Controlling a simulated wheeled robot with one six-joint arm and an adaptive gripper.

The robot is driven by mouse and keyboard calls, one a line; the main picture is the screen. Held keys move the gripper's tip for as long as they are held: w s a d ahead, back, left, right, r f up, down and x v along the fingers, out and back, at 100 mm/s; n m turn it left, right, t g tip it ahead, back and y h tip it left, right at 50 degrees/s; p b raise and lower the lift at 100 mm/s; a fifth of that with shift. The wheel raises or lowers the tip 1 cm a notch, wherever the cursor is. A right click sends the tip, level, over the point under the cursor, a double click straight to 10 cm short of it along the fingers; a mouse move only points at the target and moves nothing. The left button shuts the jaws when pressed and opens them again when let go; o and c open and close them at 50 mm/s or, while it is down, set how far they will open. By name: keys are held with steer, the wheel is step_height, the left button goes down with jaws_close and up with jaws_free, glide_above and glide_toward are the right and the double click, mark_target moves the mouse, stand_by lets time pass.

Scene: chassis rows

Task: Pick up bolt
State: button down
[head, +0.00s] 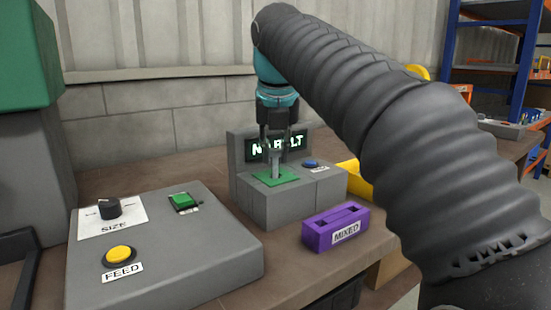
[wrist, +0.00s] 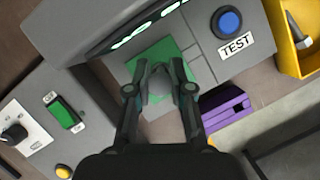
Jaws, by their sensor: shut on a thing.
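The bolt (head: 276,164) is grey and stands upright over the green pad (head: 268,182) of the grey test machine. My gripper (head: 275,145) comes down on it from above and is shut on its upper part. In the wrist view, the bolt (wrist: 157,84) shows between the two fingers of my gripper (wrist: 158,75), over the green pad (wrist: 182,49). I cannot tell whether the bolt's lower end touches the pad.
The test machine (head: 262,207) has a partly covered screen and a blue button (head: 310,164). A purple MIXED box (head: 318,237) stands in front of it. A grey control box (head: 190,260) is at left. A yellow bin (wrist: 283,40) holds another bolt-like piece.

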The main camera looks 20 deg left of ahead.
mark_target(276, 149)
step_height(276, 149, up, 7)
steer(key=shift+w+a+f, duration=0.1)
steer(key=shift+w+f, duration=0.05)
steer(key=shift+r, duration=0.55)
steer(key=shift+r, duration=0.1)
stand_by(0.6)
